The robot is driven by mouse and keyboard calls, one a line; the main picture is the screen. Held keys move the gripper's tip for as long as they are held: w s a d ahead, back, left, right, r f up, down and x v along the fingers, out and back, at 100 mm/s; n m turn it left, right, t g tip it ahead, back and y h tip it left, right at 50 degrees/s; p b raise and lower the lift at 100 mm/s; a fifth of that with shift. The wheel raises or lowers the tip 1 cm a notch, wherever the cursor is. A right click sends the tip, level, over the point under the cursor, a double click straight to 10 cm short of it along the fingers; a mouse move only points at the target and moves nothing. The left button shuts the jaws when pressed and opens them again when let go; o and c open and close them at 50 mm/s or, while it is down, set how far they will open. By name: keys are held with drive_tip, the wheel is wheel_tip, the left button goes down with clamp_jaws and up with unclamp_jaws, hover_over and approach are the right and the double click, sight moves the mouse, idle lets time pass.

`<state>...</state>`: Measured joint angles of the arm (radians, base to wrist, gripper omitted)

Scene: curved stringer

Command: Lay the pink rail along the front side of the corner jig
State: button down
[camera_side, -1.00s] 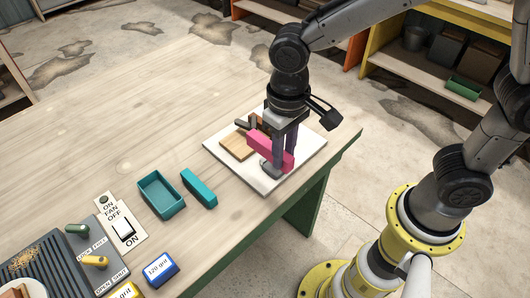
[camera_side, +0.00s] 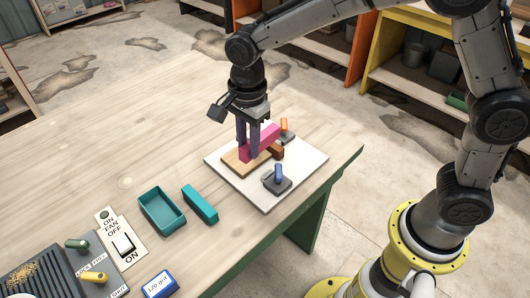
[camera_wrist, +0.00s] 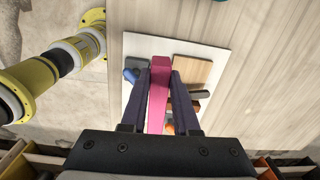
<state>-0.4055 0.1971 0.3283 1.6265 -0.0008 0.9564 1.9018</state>
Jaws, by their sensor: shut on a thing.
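My gripper (camera_side: 248,155) is shut on the pink rail (camera_side: 265,138) and holds it over the corner jig. In the wrist view the pink rail (camera_wrist: 158,90) lies lengthwise between the two dark fingers. The jig has a white board (camera_side: 300,175), a light wood plate (camera_side: 232,160) and a dark brown block (camera_side: 277,152) at the plate's right side. The rail and fingers hide part of the plate and fences. I cannot tell whether the rail touches the jig. In the wrist view the wood plate (camera_wrist: 193,68) lies right of the rail.
A clamp with a blue handle (camera_side: 278,175) stands on the board's front part, and one with an orange handle (camera_side: 284,127) at its back right. A teal bin (camera_side: 162,208) and a teal block (camera_side: 199,204) lie to the left. The table behind is clear.

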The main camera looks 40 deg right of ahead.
drive_tip(key=shift+w+d+f+m, duration=0.4)
drive_tip(key=shift+w+d+f, duration=0.45)
drive_tip(key=shift+w+f, duration=0.2)
drive_tip(key=shift+f, duration=2.9)
drive_tip(key=shift+f, duration=1.7)
drive_tip(key=c, duration=0.6)
unclamp_jaws()
